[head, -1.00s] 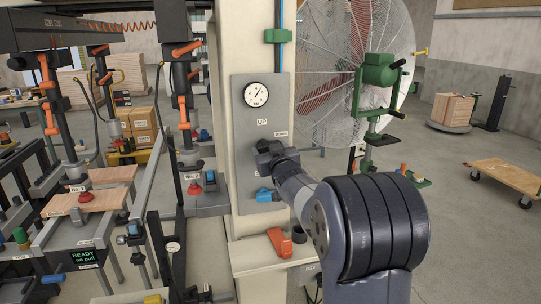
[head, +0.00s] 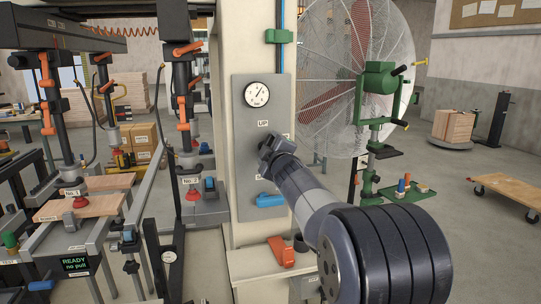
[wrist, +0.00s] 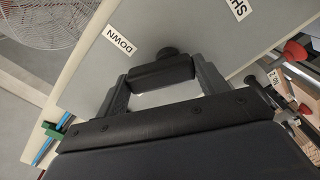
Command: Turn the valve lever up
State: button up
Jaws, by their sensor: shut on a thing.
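The grey valve panel (head: 245,150) on the cream column carries a round gauge (head: 257,94) and an UP label (head: 262,124). My gripper (head: 272,148) is at the panel, just below the UP label. In the wrist view my gripper (wrist: 162,84) is shut on a dark bar, the valve lever (wrist: 160,74), which lies across between the fingers. A round dark knob (wrist: 167,53) sits just beyond it. A DOWN label (wrist: 120,41) is close beside it. In the head view my gripper hides the lever, so I cannot tell its angle there.
A blue part (head: 270,200) lies low on the panel, close under my arm. An orange handle (head: 281,250) sits on the ledge below. A large fan (head: 340,70) and a green stand (head: 377,110) are to the right. Clamping fixtures stand to the left.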

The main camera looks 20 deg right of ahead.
jog(key=n, duration=0.2)
jog(key=n+b, duration=0.1)
jog(key=n, duration=0.2)
jog(key=shift+a+n, duration=0.3)
dwell(0.4)
jog(key=o, duration=1)
jog(key=s, duration=0.5)
jog(key=s+b, duration=0.1)
jog(key=s, duration=0.4)
jog(key=shift+s+a+b, duration=0.2)
jog(key=shift+s+b, duration=0.1)
jog(key=shift+s, duration=0.1)
jog(key=shift+w, duration=0.1)
